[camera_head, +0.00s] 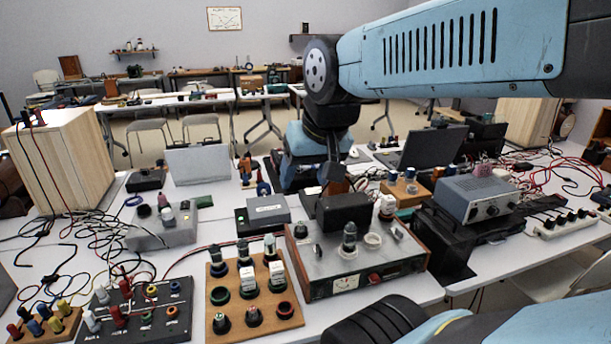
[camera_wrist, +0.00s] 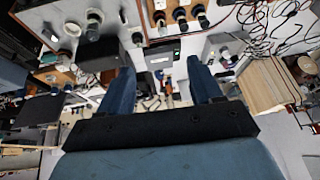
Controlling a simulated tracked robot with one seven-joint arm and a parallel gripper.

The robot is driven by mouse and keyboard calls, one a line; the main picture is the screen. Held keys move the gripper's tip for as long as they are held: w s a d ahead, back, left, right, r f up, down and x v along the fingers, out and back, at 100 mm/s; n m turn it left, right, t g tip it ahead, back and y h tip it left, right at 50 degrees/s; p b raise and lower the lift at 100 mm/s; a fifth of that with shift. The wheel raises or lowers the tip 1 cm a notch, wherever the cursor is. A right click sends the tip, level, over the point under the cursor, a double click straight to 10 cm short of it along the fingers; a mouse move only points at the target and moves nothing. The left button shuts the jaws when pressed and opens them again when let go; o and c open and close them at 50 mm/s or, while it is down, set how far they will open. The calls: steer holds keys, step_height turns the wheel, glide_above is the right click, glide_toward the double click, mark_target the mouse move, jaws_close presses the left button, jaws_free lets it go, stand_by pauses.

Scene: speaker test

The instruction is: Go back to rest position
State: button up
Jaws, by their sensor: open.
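My gripper (camera_wrist: 160,67) shows in the wrist view with its two blue fingers spread apart and nothing between them. In the head view my blue arm reaches in from the upper right and bends down at a dark wrist over the middle of the cluttered table (camera_head: 440,292). There the hand is behind the amplifier-like unit (camera_head: 318,290) and a black box (camera_head: 343,212). The fingertips are hard to make out in the head view, and I cannot tell whether they touch anything.
A grey box with a green light (camera_head: 265,212) stands close to the hand. A wooden board with knobs (camera_head: 233,318), a wooden cabinet (camera_head: 70,160), a laptop (camera_head: 428,150) and a grey power unit (camera_head: 478,197) crowd the table. Loose cables lie on both sides. Free room is above the table.

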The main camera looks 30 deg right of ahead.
steer(key=shift+s+a+r+n, duration=0.15)
steer(key=shift+s+a+n, duration=0.4)
steer(key=shift+s+n, duration=0.25)
